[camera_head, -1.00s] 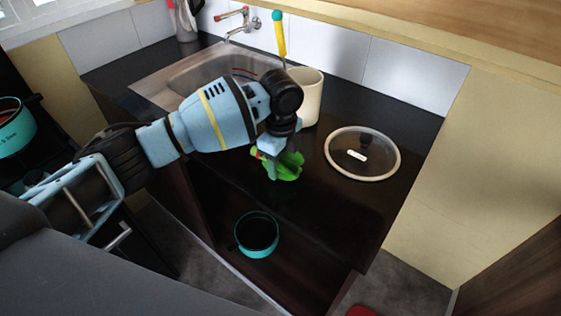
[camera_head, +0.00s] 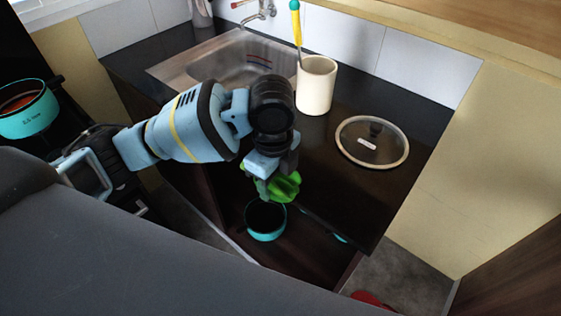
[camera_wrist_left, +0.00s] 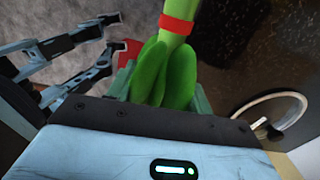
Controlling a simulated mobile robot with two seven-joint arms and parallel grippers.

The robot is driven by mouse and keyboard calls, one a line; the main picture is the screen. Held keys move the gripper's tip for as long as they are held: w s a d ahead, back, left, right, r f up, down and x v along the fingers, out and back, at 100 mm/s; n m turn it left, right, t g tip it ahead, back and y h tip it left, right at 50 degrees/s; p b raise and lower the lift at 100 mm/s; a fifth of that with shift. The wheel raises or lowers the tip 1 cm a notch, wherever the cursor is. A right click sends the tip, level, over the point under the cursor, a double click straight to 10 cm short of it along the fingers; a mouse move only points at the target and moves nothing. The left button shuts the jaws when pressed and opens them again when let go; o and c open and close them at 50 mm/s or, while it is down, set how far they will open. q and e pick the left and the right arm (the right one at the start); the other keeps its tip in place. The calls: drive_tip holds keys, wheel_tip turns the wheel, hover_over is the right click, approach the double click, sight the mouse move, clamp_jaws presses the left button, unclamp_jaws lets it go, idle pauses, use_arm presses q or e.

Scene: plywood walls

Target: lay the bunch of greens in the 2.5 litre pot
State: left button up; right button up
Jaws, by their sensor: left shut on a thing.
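In the left wrist view the greens (camera_wrist_left: 165,75) with a red band sit between the fingers. Another teal pot (camera_head: 30,121), with reddish-brown contents, stands at the far left; its small label seems to read 2.5. I cannot read a label on the low pot. My right gripper (camera_wrist_left: 115,32) shows in the left wrist view, fingers apart and empty.
A glass lid (camera_head: 372,142) lies on the dark counter (camera_head: 340,195). A cream crock (camera_head: 317,86) holding a yellow-handled utensil stands beside the sink (camera_head: 235,60). A red thing (camera_head: 370,299) lies on the floor.

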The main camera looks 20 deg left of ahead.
use_arm(q)
drive_tip(key=shift+s+r, duration=0.1)
drive_tip(key=shift+s, duration=0.85)
